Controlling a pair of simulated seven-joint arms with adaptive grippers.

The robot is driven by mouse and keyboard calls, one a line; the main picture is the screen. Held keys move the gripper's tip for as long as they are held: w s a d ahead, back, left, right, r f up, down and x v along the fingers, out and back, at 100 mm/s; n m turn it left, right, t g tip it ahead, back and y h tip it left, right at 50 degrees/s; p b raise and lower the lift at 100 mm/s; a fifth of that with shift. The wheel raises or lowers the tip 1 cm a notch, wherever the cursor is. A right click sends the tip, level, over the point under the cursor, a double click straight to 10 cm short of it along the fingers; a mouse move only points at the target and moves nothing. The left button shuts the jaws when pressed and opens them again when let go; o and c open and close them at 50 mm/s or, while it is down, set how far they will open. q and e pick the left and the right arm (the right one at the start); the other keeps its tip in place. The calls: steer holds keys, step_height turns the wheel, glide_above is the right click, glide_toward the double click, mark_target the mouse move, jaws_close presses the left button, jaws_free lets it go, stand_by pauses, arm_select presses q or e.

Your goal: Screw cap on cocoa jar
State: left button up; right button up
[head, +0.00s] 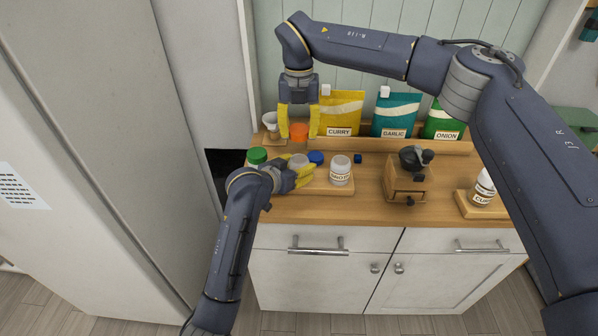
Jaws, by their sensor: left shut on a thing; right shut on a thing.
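My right gripper (299,128) points straight down from above and is shut on an orange cap (299,132). The cap appears above and slightly behind a pale jar (298,160), apart from it. My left gripper (304,176) reaches in from the lower left, its yellow fingers shut around that jar. The jar's label is hidden, so I cannot read whether it is cocoa. A second white jar (341,171) with a dark-lettered label stands to the right on the wooden tray (330,190), with no coloured cap on it.
A green cap (257,155) and a blue cap (316,157) sit near the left gripper. A small blue object (357,158) lies behind the tray. Curry (340,114), garlic (395,115) and onion pouches (443,120) stand behind. A grinder (405,175) and another jar (484,188) are right.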

arm_select(q)
steer(key=c, duration=0.4)
arm_select(e)
steer(key=shift+f, duration=2.5)
steer(key=shift+f, duration=0.1)
steer(key=shift+f, duration=0.8)
steer(key=shift+f, duration=0.55)
arm_select(q)
jaws_close()
arm_select(e)
steer(key=o, duration=0.8)
